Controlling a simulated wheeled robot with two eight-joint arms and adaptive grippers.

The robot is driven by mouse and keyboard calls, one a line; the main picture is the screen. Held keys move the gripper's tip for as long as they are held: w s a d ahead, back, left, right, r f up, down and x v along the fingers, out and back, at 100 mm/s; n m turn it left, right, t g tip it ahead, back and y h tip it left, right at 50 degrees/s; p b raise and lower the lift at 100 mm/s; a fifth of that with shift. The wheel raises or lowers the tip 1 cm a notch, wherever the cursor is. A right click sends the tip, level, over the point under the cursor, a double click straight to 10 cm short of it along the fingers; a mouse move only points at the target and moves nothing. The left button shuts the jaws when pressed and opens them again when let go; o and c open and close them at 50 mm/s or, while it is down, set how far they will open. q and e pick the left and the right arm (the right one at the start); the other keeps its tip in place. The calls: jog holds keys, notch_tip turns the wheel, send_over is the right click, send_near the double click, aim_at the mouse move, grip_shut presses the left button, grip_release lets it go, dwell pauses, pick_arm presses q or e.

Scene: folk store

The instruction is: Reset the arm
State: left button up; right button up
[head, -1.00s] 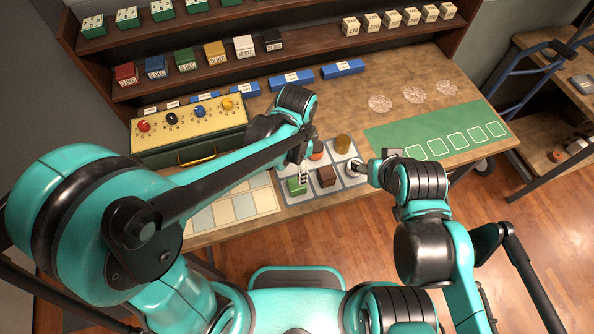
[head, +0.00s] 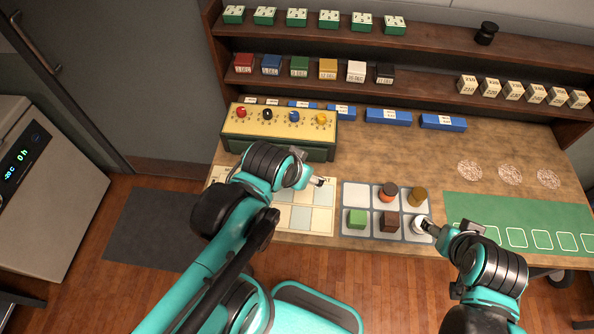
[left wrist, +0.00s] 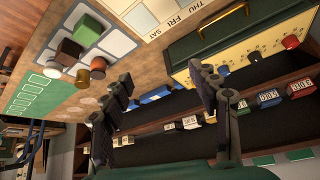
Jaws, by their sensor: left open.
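My left gripper (head: 318,182) is over the calendar board (head: 300,221) in the head view, empty and apart from the tray. In the left wrist view its two fingers (left wrist: 168,95) are spread wide with nothing between them. My right gripper (head: 425,227) is at the white round piece (head: 418,223) in the grey tray's front right cell; whether it grips the piece is hidden. The tray (head: 356,192) also bears a green block (head: 357,218), a brown block (head: 390,221), an orange-and-dark cylinder (head: 388,193) and a gold cylinder (head: 417,196).
A yellow-topped box (head: 279,122) with coloured knobs stands behind the calendar. Shelves (head: 420,75) with coloured and white blocks rise at the back. A green mat (head: 520,220) lies at right, with round patterned discs (head: 510,174) behind it.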

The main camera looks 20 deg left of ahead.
pick_arm(q)
jog(key=shift+s+a+r+n+t, duration=0.1)
jog(key=shift+s+a+n+t, duration=0.1)
jog(key=shift+a+n, duration=0.2)
jog(key=shift+s+a+n+t, duration=0.15)
jog(key=shift+a+n+t, duration=0.05)
jog(key=shift+a+n, duration=0.15)
notch_tip(320, 180, down, 7)
jog(key=b, duration=0.7)
